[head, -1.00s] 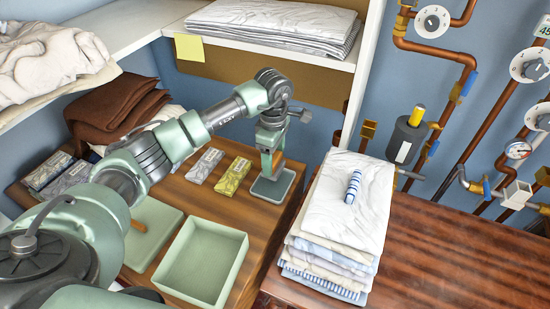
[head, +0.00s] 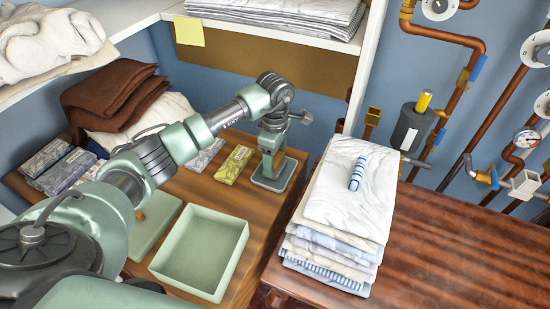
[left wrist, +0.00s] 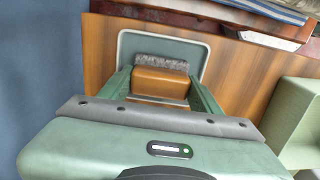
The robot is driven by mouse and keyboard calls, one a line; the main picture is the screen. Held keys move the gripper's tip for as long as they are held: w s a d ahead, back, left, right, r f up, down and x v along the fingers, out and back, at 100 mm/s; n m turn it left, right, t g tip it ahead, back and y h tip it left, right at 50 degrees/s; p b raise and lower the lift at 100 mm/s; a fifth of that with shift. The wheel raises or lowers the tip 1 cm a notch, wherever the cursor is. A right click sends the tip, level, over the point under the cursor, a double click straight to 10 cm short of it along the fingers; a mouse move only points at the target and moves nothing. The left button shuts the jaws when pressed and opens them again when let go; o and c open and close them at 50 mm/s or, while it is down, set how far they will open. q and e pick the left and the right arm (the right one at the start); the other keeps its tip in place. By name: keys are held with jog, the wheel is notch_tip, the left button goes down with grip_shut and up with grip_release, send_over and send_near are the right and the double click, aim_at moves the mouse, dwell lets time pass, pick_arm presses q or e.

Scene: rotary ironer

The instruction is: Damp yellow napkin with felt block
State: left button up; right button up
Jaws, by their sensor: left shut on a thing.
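My left gripper (head: 269,165) is shut on the felt block (left wrist: 161,83), an orange-brown block with a dark grey felt edge. It holds the block down at the shallow grey-green tray (head: 286,180); the tray also shows in the left wrist view (left wrist: 195,52). I cannot tell whether the felt touches the tray bottom. A yellow patterned folded piece (head: 233,165) with a pale label, apparently the yellow napkin, lies flat on the wooden table left of the tray. My right gripper is out of view.
An open green box (head: 201,253) stands in front, with a flat green lid (head: 153,222) beside it. A tall stack of folded cloths (head: 340,222), topped by a blue-striped roll (head: 358,173), stands right. Grey folded pieces (head: 65,170) lie left. Pipes line the right wall.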

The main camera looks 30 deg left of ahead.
pick_arm(q)
jog(key=shift+f, duration=0.35)
dwell(0.5)
jog(key=shift+f+b, duration=0.15)
jog(key=shift+b, duration=0.25)
jog(key=shift+f, duration=0.1)
dwell(1.1)
jog(key=shift+r+p, duration=0.35)
jog(key=shift+r, duration=0.5)
jog(key=shift+r+p, duration=1.5)
jog(key=shift+r, duration=1.25)
